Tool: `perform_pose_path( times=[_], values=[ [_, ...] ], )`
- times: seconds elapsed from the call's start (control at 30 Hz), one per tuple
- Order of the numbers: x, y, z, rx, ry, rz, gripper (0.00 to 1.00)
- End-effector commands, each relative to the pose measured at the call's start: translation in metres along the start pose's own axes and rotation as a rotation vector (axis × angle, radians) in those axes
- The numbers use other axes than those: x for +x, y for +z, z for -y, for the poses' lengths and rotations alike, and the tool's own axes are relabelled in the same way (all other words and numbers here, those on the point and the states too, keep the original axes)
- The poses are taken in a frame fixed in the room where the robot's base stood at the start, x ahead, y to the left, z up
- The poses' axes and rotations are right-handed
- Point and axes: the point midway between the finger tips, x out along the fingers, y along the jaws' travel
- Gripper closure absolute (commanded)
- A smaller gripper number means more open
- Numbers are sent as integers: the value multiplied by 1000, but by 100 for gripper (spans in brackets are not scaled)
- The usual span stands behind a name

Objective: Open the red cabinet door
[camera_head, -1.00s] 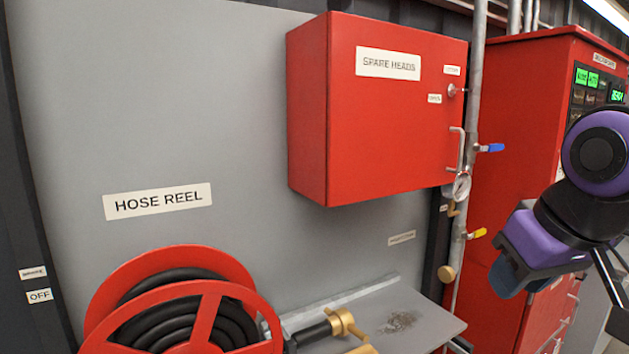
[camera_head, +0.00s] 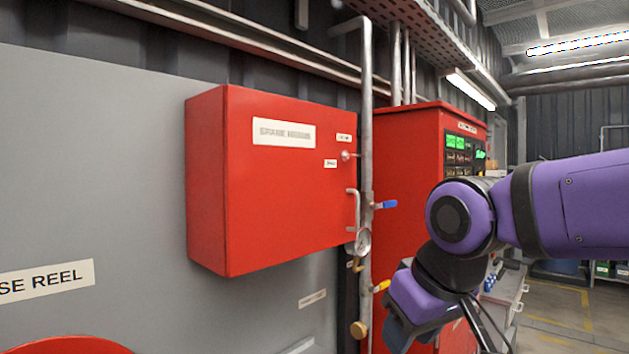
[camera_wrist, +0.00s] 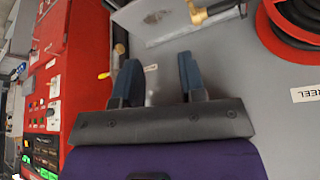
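The red cabinet (camera_head: 290,190) hangs on the grey wall panel in the head view, with its door closed. A white label sits on the door, and a small knob or lock (camera_head: 346,155) with little tags is near its right edge. A metal bar handle (camera_head: 354,210) stands upright below the knob. My gripper (camera_head: 398,336) is to the right of and lower than the handle, apart from the cabinet. In the wrist view my gripper (camera_wrist: 158,75) shows two blue-grey fingers spread apart with nothing between them. The cabinet door does not show there.
A vertical pipe (camera_head: 367,120) with a blue-handled valve (camera_head: 385,204), a gauge (camera_head: 363,241) and a yellow-handled valve (camera_head: 381,286) runs just right of the cabinet. A red control panel (camera_head: 405,150) stands behind my arm. A hose reel (camera_head: 70,345) is at lower left.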

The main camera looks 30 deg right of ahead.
Motion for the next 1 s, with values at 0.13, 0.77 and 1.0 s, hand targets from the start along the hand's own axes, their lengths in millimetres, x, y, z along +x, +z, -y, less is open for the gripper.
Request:
perform_pose_path(
  times=[0.13, 0.77, 1.0],
  values=[
    [2, -6, 2, 93, -35, 32, 63],
    [29, -178, -44, 1666, -737, 482, 63],
    [34, -249, -142, 2149, -1140, 602, 63]
  ],
)
